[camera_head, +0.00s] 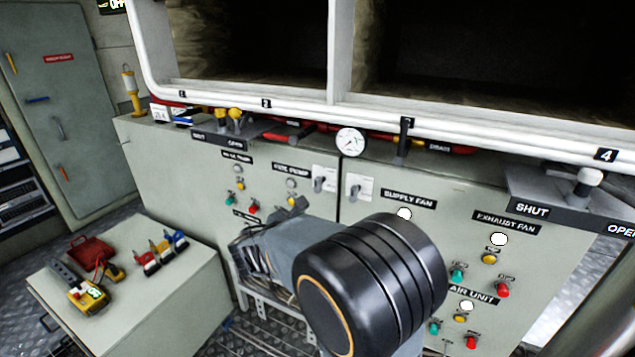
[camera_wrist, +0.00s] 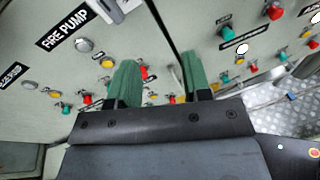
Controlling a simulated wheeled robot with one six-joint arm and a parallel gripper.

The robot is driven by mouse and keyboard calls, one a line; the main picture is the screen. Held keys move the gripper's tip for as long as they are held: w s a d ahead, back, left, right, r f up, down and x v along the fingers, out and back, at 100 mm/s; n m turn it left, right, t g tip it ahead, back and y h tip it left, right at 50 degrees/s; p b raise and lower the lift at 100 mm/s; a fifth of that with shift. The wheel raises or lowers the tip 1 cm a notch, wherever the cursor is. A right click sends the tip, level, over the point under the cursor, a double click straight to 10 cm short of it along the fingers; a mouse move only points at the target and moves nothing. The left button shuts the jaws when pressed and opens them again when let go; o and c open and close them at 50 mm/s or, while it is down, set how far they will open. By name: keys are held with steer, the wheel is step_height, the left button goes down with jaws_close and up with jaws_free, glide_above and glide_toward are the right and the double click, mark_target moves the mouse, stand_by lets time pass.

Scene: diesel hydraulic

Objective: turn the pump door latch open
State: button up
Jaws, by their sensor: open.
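The pump door latch (camera_head: 319,184) is a small grey handle on a white plate, at the upper right of the grey fire pump panel, just left of a vertical door seam. In the wrist view only the lower part of a latch plate (camera_wrist: 118,8) shows at the top edge, next to the FIRE PUMP label. My gripper (camera_wrist: 158,75) is open, with two green fingers apart and nothing visible between them. It faces the panel below the latch, apart from it. In the head view my arm hides the fingers.
A second latch (camera_head: 355,190) sits right of the seam. Push buttons and lamps dot the panels, such as a red button (camera_head: 503,290). A low grey cabinet (camera_head: 180,300) at left carries a yellow meter (camera_head: 88,296) and tools. White pipes (camera_head: 300,107) run above.

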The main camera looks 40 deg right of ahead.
mark_target(316, 185)
steer(key=w+d+n+t+p, duration=0.1)
steer(key=w+d, duration=0.2)
steer(key=w+d+r+n+t+p, duration=0.1)
steer(key=w+d+n, duration=0.1)
steer(key=w+d, duration=0.2)
steer(key=w+d+n+t+h+p, duration=0.1)
steer(key=w+d, duration=0.3)
steer(key=shift+d+r, duration=0.1)
steer(key=shift+r, duration=0.25)
jaws_close()
stand_by(0.3)
